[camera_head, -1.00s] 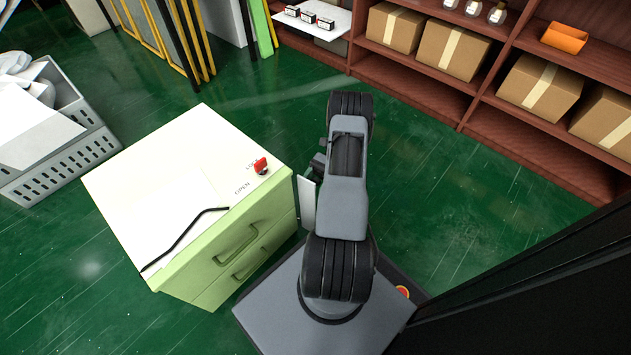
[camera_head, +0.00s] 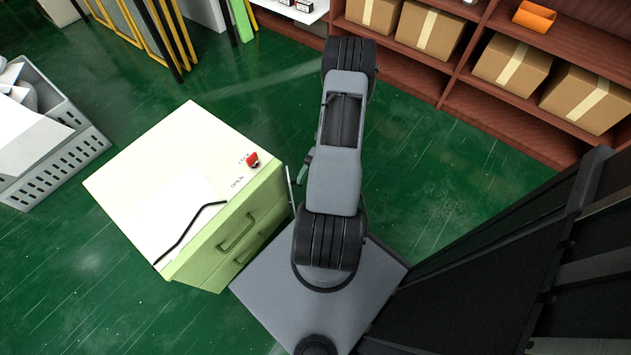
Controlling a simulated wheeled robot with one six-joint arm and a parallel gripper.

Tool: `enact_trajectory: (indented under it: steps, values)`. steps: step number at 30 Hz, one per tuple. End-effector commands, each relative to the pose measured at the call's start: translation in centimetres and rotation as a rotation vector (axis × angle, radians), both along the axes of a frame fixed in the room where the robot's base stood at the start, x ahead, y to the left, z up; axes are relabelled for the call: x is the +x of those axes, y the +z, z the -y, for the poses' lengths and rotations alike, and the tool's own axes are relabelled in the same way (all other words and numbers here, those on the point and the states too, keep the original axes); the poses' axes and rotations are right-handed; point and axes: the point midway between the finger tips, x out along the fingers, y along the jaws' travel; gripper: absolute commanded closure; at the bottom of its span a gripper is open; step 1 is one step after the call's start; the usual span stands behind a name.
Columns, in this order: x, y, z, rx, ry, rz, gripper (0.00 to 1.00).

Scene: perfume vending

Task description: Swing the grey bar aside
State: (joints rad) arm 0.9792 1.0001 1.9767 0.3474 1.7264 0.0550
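The pale green drawer cabinet (camera_head: 146,170) stands left of my arm, its drawer fronts facing lower right. A thin, light grey upright strip (camera_head: 290,188) shows at the front's right edge. It looks like the grey bar, seen nearly edge-on. A red knob (camera_head: 252,159) sits on the top between the printed words LOCK and OPEN. My gripper (camera_head: 305,166) is mostly hidden behind my arm. Only a small dark and greenish part shows, just right of the strip. I cannot tell whether it touches the strip or whether its fingers are open.
A thin black bent rod (camera_head: 190,234) and a white sheet (camera_head: 178,205) lie on the cabinet top. A grey crate (camera_head: 62,165) stands at left. Shelves with cardboard boxes (camera_head: 513,65) line the back right. Green floor (camera_head: 440,190) is clear between my arm and the shelves.

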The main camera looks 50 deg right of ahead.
Motion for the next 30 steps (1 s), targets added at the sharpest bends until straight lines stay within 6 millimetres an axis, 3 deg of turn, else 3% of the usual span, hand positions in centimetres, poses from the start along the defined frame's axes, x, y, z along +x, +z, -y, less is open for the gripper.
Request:
enact_trajectory:
  steps: [9, 20, 26, 30]
  values:
    - [-2.3, 1.2, -1.4, -0.001, 0.0, 0.0, 0.43]
    - [-2.5, 1.2, -1.6, -0.002, 0.001, 0.0, 0.43]
    - [-1.9, 1.9, -1.6, -0.053, 0.043, 0.026, 0.61]
    - [-0.3, 3.8, -2.1, -0.216, 0.177, 0.118, 0.74]
